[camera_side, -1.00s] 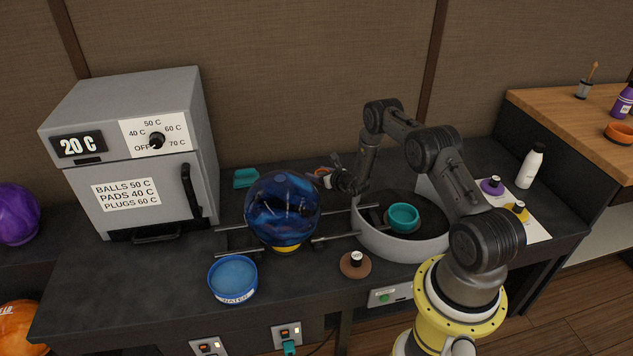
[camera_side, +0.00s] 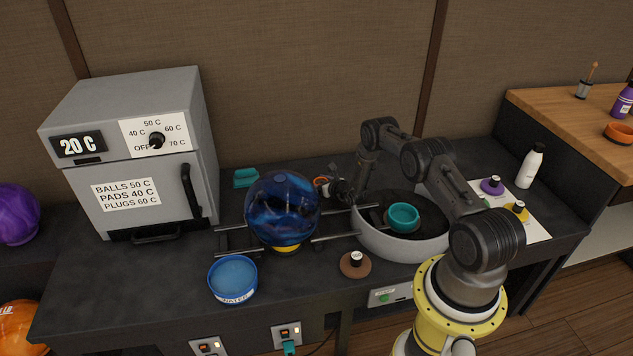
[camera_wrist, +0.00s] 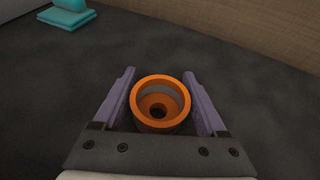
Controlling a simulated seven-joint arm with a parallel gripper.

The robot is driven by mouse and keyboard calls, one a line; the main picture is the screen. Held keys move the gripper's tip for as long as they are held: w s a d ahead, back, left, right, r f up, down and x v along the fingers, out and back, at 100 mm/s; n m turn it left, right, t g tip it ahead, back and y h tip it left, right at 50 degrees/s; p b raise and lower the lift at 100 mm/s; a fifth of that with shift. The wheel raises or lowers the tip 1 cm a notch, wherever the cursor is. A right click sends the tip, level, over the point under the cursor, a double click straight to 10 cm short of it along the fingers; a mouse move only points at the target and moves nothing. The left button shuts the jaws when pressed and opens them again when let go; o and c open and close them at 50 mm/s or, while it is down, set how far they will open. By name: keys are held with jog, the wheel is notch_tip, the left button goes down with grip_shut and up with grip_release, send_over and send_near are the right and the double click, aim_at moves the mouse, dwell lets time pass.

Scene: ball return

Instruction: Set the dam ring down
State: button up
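The dam ring is an orange ring (camera_wrist: 160,83) with a grey band and a stepped inside in the wrist view. It sits between the two purple fingers of my gripper (camera_wrist: 160,75). The fingers lie against its left and right sides near their tips, so my gripper looks shut on it. In the side view the dam ring (camera_side: 321,184) shows as a small orange piece behind the blue ball, with my gripper (camera_side: 334,188) just right of it. Whether its underside touches the bench is hidden.
A round grey basin (camera_side: 400,245) holding a teal cup (camera_side: 403,216) is to the right. Dark bench (camera_wrist: 75,80) around the ring is clear.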

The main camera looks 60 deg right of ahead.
jog(key=shift+o, duration=1.3)
jog(key=shift+r, duration=0.15)
